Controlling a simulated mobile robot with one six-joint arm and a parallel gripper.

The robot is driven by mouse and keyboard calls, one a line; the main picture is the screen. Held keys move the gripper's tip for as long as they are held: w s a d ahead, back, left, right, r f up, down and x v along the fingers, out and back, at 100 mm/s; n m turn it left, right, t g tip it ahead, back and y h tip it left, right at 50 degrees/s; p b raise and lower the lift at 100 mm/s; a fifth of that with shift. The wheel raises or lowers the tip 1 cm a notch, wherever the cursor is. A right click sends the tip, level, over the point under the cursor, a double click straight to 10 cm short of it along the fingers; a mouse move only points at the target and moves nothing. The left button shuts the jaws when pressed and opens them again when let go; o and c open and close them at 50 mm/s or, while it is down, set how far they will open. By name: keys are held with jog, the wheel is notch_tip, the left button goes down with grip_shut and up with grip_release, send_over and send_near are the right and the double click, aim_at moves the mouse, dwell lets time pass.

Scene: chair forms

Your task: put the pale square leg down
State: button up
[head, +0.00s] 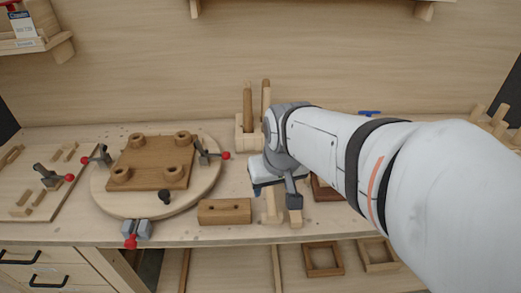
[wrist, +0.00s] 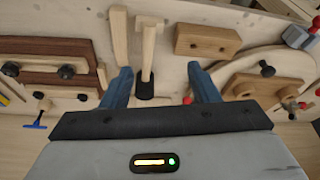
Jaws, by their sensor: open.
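My gripper (head: 275,194) is over the front middle of the bench, its jaws apart. In the wrist view its two blue fingers (wrist: 160,75) stand on either side of a pale square leg (wrist: 148,52) with a dark end. A gap shows between each finger and the leg. A second pale wooden piece (wrist: 118,35) lies beside it, near the left finger. In the head view pale wood (head: 270,206) shows under the gripper, with another pale piece (head: 296,219) at the bench's front edge. My arm hides part of this area, and how the leg rests is unclear.
A round board (head: 205,180) holds a brown seat plate (head: 150,172) with clamps around it. A brown block (head: 224,212) lies left of the gripper. A holder (head: 244,138) with upright legs stands behind. A dark frame (head: 325,193) is to the right, partly hidden by my arm.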

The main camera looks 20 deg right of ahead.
jog(key=w+d+f+m+b, duration=0.1)
jog(key=w+d+f+b, duration=0.1)
jog(key=w+d+f, duration=0.1)
jog(key=w+d+f+b, duration=0.1)
jog(key=w+d+f, duration=0.3)
jog(key=f, duration=0.1)
jog(key=w+d+f+m+h+b, duration=0.1)
jog(key=w+d+f+b, duration=0.1)
jog(key=w+d+f, duration=0.2)
jog(key=shift+w+f+m+t+b, duration=0.15)
jog(key=shift+w+m+t+b, duration=0.15)
jog(key=shift+w, duration=0.05)
jog(key=shift+x, duration=3.7)
jog(key=shift+c, duration=0.5)
grip_shut()
